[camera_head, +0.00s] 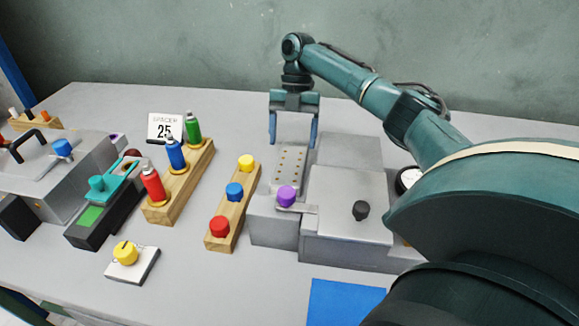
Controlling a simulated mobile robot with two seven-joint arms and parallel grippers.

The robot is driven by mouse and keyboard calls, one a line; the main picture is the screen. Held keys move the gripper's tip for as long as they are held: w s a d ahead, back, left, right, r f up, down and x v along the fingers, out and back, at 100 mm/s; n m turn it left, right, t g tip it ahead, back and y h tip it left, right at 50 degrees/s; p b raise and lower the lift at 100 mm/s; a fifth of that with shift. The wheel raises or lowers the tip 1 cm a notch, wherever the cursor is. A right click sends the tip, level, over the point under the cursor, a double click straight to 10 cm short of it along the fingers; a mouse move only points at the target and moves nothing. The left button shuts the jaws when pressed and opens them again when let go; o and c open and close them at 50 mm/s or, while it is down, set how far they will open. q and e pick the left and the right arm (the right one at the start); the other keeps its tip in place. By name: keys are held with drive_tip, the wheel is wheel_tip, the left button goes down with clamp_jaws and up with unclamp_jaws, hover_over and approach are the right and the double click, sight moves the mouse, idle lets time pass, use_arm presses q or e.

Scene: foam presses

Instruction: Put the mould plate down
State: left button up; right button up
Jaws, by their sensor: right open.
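The mould plate (290,166) appears to be the grey plate with rows of small holes at the back left of the right-hand grey press (345,225). It seems to lie on the press bed, but I cannot tell how exactly it is seated. My right gripper (293,132) points down just above and behind the plate's far end. Its two blue fingers are spread wide with nothing between them. A purple knob (286,196) sits at the plate's near end. My left gripper is out of view.
A wooden rack with red, blue and green bottles (175,153) and a block with coloured knobs (235,191) stand left of the press. A "25" card (165,127) stands behind. A blue mat (343,303) lies in front. My right arm covers the right side.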

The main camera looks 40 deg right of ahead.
sight(290, 162)
drive_tip(key=shift+p+x, duration=0.45)
drive_tip(key=shift+x, duration=2.55)
drive_tip(key=shift+c, duration=0.4)
drive_tip(key=shift+w, duration=0.1)
drive_tip(key=c, duration=1.1)
